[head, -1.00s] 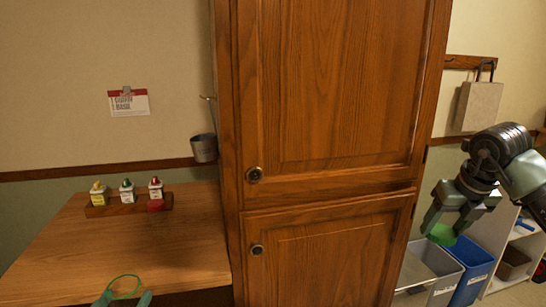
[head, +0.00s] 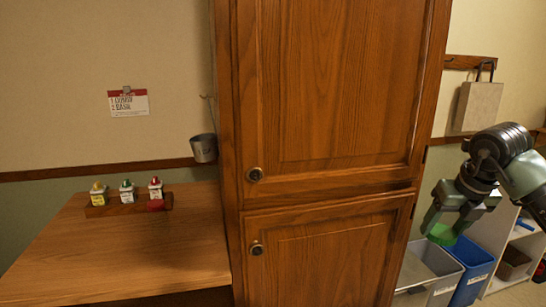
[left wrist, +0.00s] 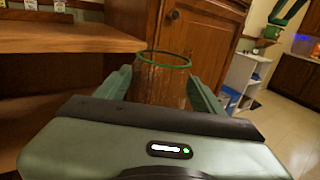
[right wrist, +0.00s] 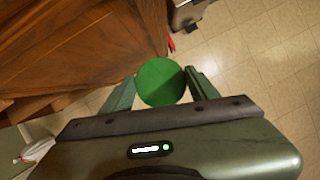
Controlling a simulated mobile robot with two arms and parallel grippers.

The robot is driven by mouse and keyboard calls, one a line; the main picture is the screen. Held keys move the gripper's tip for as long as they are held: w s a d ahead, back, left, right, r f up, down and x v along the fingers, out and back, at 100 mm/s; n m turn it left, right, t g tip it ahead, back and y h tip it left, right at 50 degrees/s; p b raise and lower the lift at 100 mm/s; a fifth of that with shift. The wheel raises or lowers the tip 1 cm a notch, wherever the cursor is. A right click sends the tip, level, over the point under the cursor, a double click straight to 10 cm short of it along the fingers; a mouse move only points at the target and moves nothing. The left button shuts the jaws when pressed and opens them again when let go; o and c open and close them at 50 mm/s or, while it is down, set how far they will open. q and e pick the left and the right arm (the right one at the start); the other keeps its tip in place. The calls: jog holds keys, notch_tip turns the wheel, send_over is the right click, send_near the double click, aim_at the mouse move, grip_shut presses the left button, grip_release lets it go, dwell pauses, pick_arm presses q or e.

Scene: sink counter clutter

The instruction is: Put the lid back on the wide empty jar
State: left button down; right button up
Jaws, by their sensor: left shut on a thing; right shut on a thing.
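A clear jar with a green rim (left wrist: 165,58) stands between the fingers of my left gripper (left wrist: 160,85), which is shut on it. The jar looks empty and its mouth is uncovered. It does not show in the head view. The round green lid (right wrist: 161,82) is between the fingers of my right gripper (right wrist: 161,88), which is shut on it. In the head view the lid (head: 442,234) hangs below my right gripper at the right, in front of the bins and well apart from the jar.
A wooden counter (head: 130,240) at the left holds a small rack (head: 130,204) of several little bottles. A tall wooden cabinet (head: 325,120) stands in the middle. A grey bin (head: 425,270) and a blue bin (head: 472,268) stand at the right.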

pick_arm(q)
jog(key=n+y, duration=0.1)
jog(key=y, duration=0.1)
jog(key=w+a+r+n+y, duration=0.1)
jog(key=y, duration=0.1)
jog(key=a+n+t+y, duration=0.1)
jog(key=shift+w+r+n+y, duration=0.25)
jog(key=shift+n+y, duration=0.15)
jog(key=shift+a, duration=0.1)
pick_arm(e)
jog(key=shift+s+a+f+n, duration=0.1)
jog(key=shift+a+f+n, duration=0.15)
jog(key=shift+n, duration=0.15)
jog(key=s+a+f+n+g+y, duration=0.3)
jog(key=s+a+f+n, duration=0.25)
jog(key=n, duration=0.45)
jog(key=s+a+f+n+g+y, duration=0.2)
jog(key=s+a+f+n, duration=0.25)
jog(key=a+n, duration=0.4)
jog(key=s+a+f+n+g+h, duration=0.2)
jog(key=s+n, duration=0.4)
jog(key=n, duration=0.3)
jog(key=s+a+f+n+g+h, duration=0.2)
jog(key=s+f+n, duration=0.2)
jog(key=s+n, duration=0.3)
jog(key=shift+n+h, duration=0.3)
jog(key=shift+n, duration=0.55)
